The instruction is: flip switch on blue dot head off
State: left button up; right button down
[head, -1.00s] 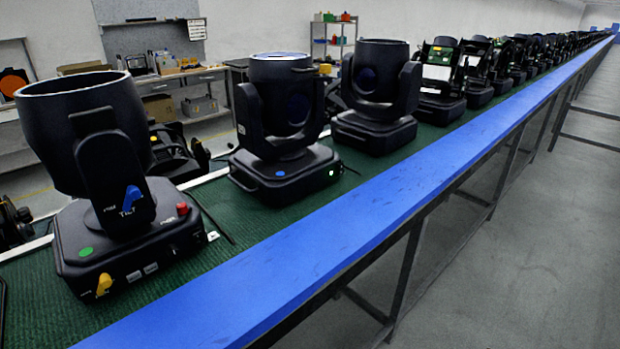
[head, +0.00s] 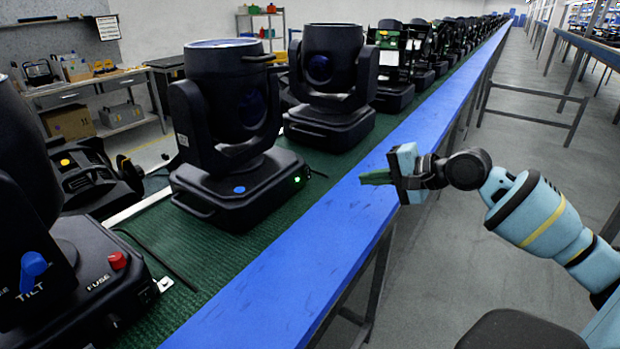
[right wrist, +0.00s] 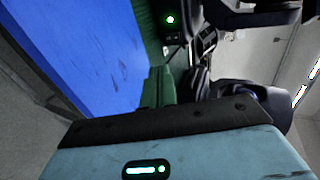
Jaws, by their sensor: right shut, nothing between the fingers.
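The blue dot head (head: 238,130) is a black moving-head light on the green mat, with a blue dot (head: 239,190) on the front of its base. A small green light (head: 297,180) glows on the right end of that base, by the switch area; the switch itself is too small to make out. In the right wrist view the glowing green light (right wrist: 170,19) shows near the top, with a small dark panel below it. My right gripper (head: 364,178) is shut and empty, above the blue rail to the right of the base and apart from it. My left gripper is out of view.
A blue rail (head: 300,280) runs along the front of the green mat (head: 165,240). Another head (head: 60,270) with a red fuse knob stands at the near left. More heads (head: 330,90) stand in a row behind.

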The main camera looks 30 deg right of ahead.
jog(key=shift+s+d, duration=0.1)
jog(key=shift+f, duration=0.1)
jog(key=shift+x, duration=1.1)
send_near(307, 174)
jog(key=w+f, duration=0.2)
jog(key=w+a+f, duration=0.1)
jog(key=w+f, duration=0.1)
jog(key=shift+w+a+f, duration=0.15)
jog(key=shift+a+f, duration=0.05)
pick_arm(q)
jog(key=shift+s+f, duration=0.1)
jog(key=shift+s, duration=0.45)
pick_arm(e)
jog(key=shift+w+a+f, duration=0.1)
jog(key=shift+w+a, duration=0.15)
jog(key=shift+w, duration=0.3)
